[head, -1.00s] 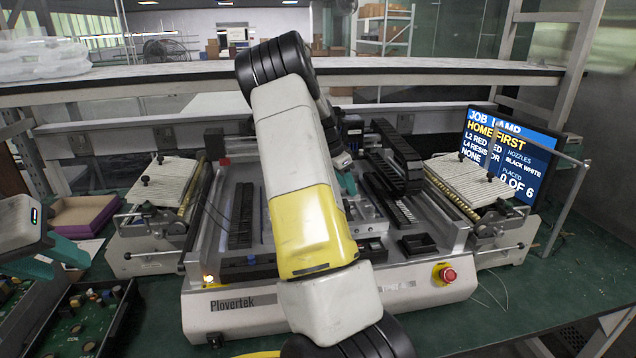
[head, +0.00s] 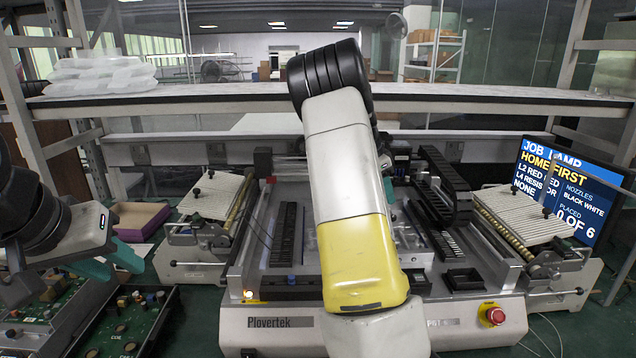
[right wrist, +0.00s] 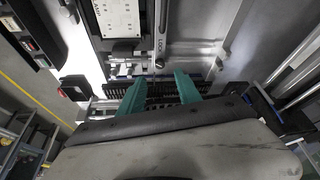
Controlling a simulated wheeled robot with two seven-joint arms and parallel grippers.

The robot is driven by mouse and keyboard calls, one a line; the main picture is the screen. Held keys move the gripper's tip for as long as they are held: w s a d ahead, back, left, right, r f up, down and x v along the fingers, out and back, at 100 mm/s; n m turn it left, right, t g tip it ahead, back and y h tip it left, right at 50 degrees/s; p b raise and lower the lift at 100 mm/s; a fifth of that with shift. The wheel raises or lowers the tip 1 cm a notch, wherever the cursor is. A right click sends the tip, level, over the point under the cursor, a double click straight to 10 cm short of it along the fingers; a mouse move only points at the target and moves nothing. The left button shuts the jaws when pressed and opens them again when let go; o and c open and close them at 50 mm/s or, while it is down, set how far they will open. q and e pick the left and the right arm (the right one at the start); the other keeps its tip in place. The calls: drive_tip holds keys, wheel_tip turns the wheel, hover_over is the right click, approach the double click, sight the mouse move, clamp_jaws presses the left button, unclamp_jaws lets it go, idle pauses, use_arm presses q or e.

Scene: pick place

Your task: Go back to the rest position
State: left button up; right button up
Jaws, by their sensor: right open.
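My right arm reaches up through the middle of the head view and hides the centre of the pick-and-place machine (head: 280,322). My right gripper (right wrist: 160,92) shows in the right wrist view with its two teal fingers apart and nothing between them. It is over the machine's interior, near a dark toothed strip (right wrist: 160,105). In the head view it is mostly hidden behind my arm. My left gripper (head: 108,263) is at the left of the head view, beside the machine and above the circuit board tray. Its finger gap is unclear.
A green circuit board in a black tray (head: 105,335) lies at the lower left. A shelf (head: 230,102) spans the back. A monitor (head: 565,190) and red button (head: 494,315) are at the right.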

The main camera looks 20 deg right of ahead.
drive_tip(key=s+a+r+n+t+y, duration=0.2)
drive_tip(key=s+a+r+n, duration=0.3)
drive_tip(key=a, duration=0.4)
drive_tip(key=s+a+r+n+t+y, duration=0.1)
drive_tip(key=s+a+r+n+y, duration=0.1)
drive_tip(key=s+a+n, duration=0.4)
drive_tip(key=s+a+r+n+t+y, duration=0.2)
drive_tip(key=s+a+r+n, duration=0.15)
drive_tip(key=s+a, duration=0.55)
drive_tip(key=s+a+n+t, duration=0.1)
drive_tip(key=s+a+n, duration=0.3)
drive_tip(key=s+a, duration=0.3)
drive_tip(key=shift+s+a+n+y, duration=0.25)
drive_tip(key=shift+a+n+y, duration=0.1)
drive_tip(key=shift+a, duration=0.2)
drive_tip(key=shift+c, duration=0.3)
